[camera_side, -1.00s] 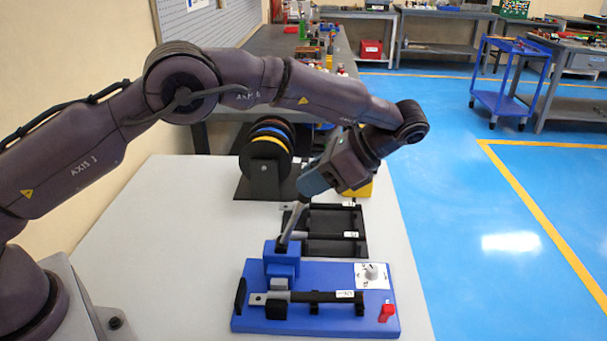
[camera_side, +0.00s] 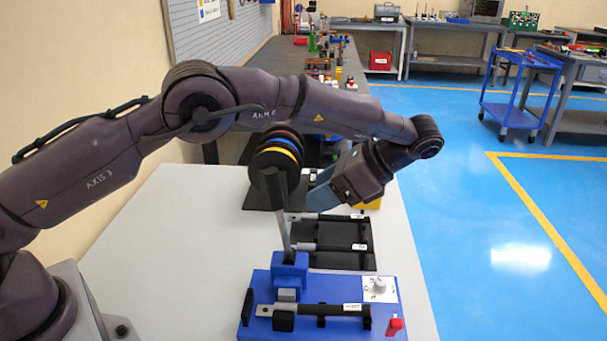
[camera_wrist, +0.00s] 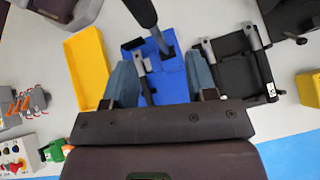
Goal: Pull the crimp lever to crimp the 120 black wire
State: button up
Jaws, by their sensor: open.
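The blue crimping press (camera_side: 291,266) stands at the front of the table. Its crimp lever has a grey shaft (camera_side: 284,232) and a black handle (camera_side: 272,192), and rises steeply with a slight lean left. The black wire (camera_side: 335,310) with a white label lies across the press, its metal lug (camera_side: 265,311) at the left end. My gripper (camera_side: 317,198) is open, right of the lever handle and apart from it. In the wrist view the gap between my blue fingers (camera_wrist: 160,82) is empty, and the black handle (camera_wrist: 142,12) is ahead of them.
A black rack (camera_side: 335,262) with more labelled wires sits behind the press. A stand of coloured spools (camera_side: 276,152) is behind the lever. A yellow tray (camera_wrist: 86,65) shows in the wrist view. The grey table (camera_side: 165,260) left of the press is clear.

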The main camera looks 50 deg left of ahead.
jog(key=s+a+r, duration=0.3)
jog(key=s+r, duration=0.9)
jog(key=s, duration=0.1)
jog(key=shift+s+r, duration=0.4)
